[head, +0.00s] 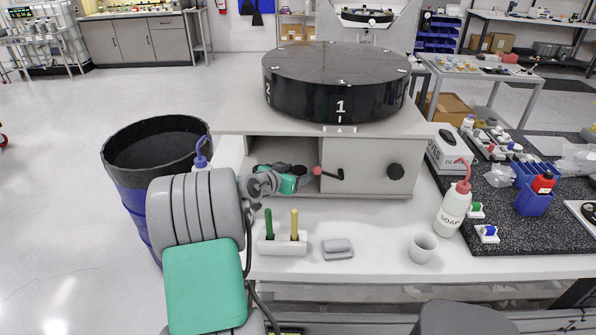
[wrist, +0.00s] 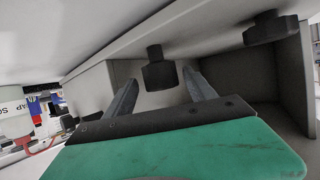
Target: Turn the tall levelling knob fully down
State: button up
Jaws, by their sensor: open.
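In the wrist view two black knobs hang under the pale plate. One knob (wrist: 158,72) is near the middle, with its wider lower part showing between my fingertips; the other knob (wrist: 270,28) is at the upper right. I cannot tell for certain which is the tall one. My gripper (wrist: 160,80) is open, with one finger either side of the middle knob in the picture; no contact is clear. In the head view my gripper (head: 302,171) reaches into the open bay under the fixture (head: 235,122), and the knobs there cannot be made out.
A black round disc (head: 335,85) rests on the fixture. A crank with a red ball (head: 317,171) and a black side knob (head: 395,172) are right of my gripper. A pen holder (head: 283,246), grey block (head: 338,249), cup (head: 423,247) and soap bottle (head: 453,208) stand in front.

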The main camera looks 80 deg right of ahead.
jog(key=shift+x, duration=0.8)
jog(key=shift+w, duration=0.1)
jog(key=shift+c, duration=0.2)
jog(key=c, duration=1.3)
jog(key=f+m+g+b, duration=0.1)
jog(key=b, duration=0.2)
jog(key=shift+w, duration=0.1)
jog(key=shift+d+f+m+g+y+b, duration=0.15)
jog(key=shift+m+g+y+b, duration=0.45)
jog(key=shift+b, duration=0.6)
jog(key=shift+r+m+g+y, duration=0.35)
jog(key=shift+m+g, duration=0.25)
jog(key=shift+g, duration=0.05)
jog(key=shift+r+m+g+y, duration=0.3)
jog(key=shift+m+g+y, duration=0.05)
jog(key=shift+m+g, duration=0.3)
